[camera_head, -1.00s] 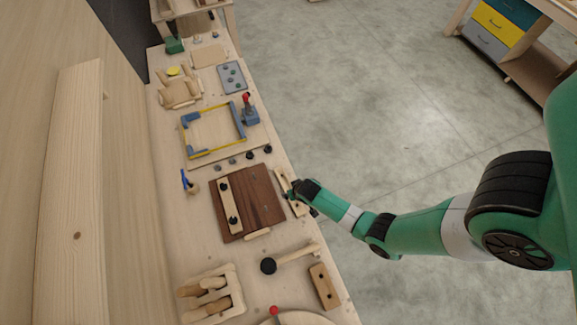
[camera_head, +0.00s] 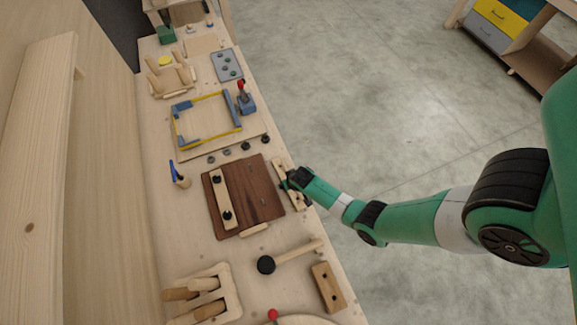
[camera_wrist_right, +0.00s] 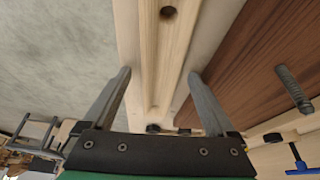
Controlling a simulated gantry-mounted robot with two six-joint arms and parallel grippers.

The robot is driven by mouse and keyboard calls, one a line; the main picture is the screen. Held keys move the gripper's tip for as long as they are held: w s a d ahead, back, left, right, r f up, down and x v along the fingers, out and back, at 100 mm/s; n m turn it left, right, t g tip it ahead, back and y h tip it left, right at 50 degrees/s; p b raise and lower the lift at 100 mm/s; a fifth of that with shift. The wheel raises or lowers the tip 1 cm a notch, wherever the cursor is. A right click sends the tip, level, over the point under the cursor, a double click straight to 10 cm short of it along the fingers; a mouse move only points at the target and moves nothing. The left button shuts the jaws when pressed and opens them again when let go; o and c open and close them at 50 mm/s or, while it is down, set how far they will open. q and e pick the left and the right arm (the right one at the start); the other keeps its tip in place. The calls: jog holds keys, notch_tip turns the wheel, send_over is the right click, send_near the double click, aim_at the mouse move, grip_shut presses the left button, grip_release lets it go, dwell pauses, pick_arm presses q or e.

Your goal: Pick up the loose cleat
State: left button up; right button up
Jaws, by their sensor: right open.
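The loose cleat is a light wooden bar (camera_head: 299,202) with a hole, lying along the bench's right edge beside the dark brown board (camera_head: 262,200). My right gripper (camera_head: 287,183) is at this cleat, partly covering its middle. In the right wrist view my right gripper (camera_wrist_right: 160,76) is open, with one finger on each side of the cleat (camera_wrist_right: 162,45). Gaps show between the fingers and the wood, and I cannot tell how deep the fingertips reach. Another light cleat (camera_head: 222,198) with two black knobs lies on the brown board. My left gripper is not in view.
A mallet (camera_head: 290,256) and a two-hole block (camera_head: 327,287) lie nearer on the bench. A threaded stud (camera_wrist_right: 293,89) stands up from the brown board. A blue-and-yellow frame (camera_head: 207,118) lies farther along. Open floor is right of the bench.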

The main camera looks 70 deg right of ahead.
grip_shut()
jog(key=shift+r, duration=0.15)
jog(key=shift+r+p, duration=0.3)
jog(key=shift+p, duration=0.1)
jog(key=r+p, duration=0.4)
jog(key=shift+s+a, duration=0.1)
jog(key=shift+s, duration=0.2)
jog(key=s+a+r+p, duration=0.2)
jog(key=s+r+p, duration=0.2)
jog(key=s, duration=0.2)
jog(key=s+a+r+p, duration=0.2)
jog(key=s+r+p, duration=0.1)
jog(key=s, duration=0.3)
jog(key=shift+s+a+r+p, duration=0.25)
jog(key=shift+a+r+p, duration=0.1)
jog(key=shift+r, duration=0.2)
